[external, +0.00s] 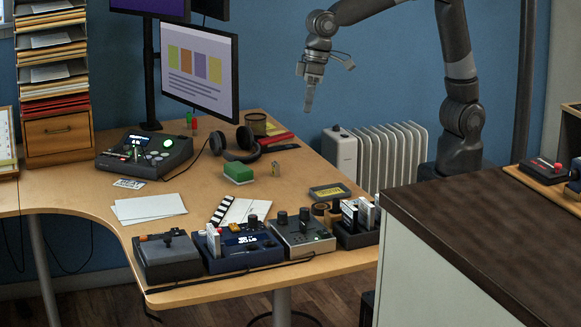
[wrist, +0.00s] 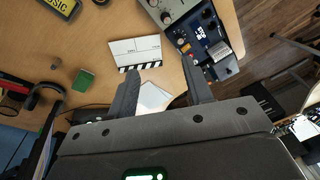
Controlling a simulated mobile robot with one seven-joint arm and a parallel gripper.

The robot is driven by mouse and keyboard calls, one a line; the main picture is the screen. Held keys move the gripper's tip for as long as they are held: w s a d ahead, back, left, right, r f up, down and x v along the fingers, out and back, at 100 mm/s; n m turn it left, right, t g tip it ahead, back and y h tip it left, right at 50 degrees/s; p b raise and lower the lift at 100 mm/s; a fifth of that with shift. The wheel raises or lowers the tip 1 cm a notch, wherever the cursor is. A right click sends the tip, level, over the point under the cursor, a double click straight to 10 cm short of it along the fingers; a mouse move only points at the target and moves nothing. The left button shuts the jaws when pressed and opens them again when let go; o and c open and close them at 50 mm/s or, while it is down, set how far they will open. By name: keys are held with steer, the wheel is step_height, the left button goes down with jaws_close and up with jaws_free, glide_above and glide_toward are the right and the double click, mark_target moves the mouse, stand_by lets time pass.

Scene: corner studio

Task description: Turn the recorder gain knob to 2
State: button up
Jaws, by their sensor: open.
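A dark blue device (external: 240,262) with a lit display and a dark knob (external: 253,221) stands at the desk's front edge. It also shows in the wrist view (wrist: 184,33), at the upper right. To its right in the external view is a grey device (external: 303,241) with several dark knobs, partly seen in the wrist view (wrist: 170,12). I cannot tell for sure which is the recorder, nor read any knob setting. My gripper (external: 308,109) hangs high above the desk's back right side, pointing down. Its two fingers (wrist: 163,88) are apart and empty, touching nothing.
The wooden desk (external: 190,205) also holds a clapperboard (external: 222,210), a green sponge-like block (external: 239,173), headphones (external: 236,148) and a dark control panel (external: 145,157). A dark-topped counter (external: 480,225) stands at the right front. A monitor (external: 200,75) rises behind the desk.

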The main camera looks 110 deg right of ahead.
steer(key=w+f+m+g, duration=0.1)
steer(key=w+f+m, duration=0.1)
steer(key=w+f, duration=0.7)
steer(key=m+g, duration=0.1)
glide_toward(253, 216)
step_height(253, 216, down, 10)
steer(key=shift+w+a+r, duration=0.1)
steer(key=shift+w+r, duration=0.05)
steer(key=shift+r, duration=0.05)
steer(key=c, duration=1)
